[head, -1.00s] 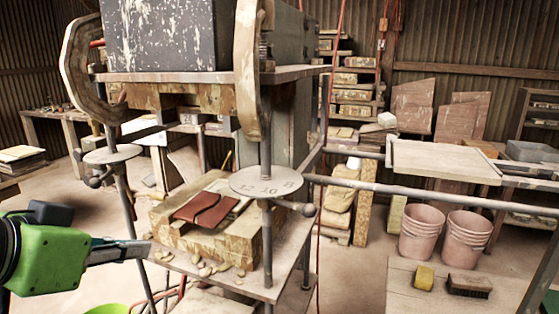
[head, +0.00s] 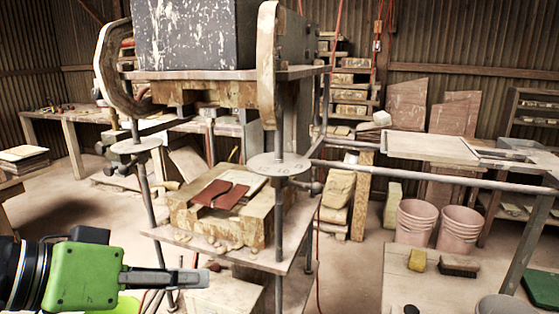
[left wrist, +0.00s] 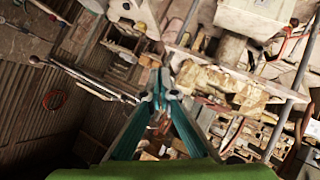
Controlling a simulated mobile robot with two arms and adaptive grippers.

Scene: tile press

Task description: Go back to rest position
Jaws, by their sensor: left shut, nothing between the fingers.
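My left gripper (head: 190,279) is green with grey fingers and comes in at the lower left of the head view. Its fingers are shut and empty, pointing right, in front of the press's lower shelf. In the left wrist view the shut fingers (left wrist: 160,90) point toward the blurred, tilted press area. My right gripper is not in view.
The tile press (head: 200,75) stands in the middle, with red-brown tile pieces (head: 220,193) on its lower block (head: 190,220). Pink buckets (head: 416,222), a yellow sponge (head: 417,260) and a brush (head: 459,266) are at right. Open floor (head: 60,205) lies at left.

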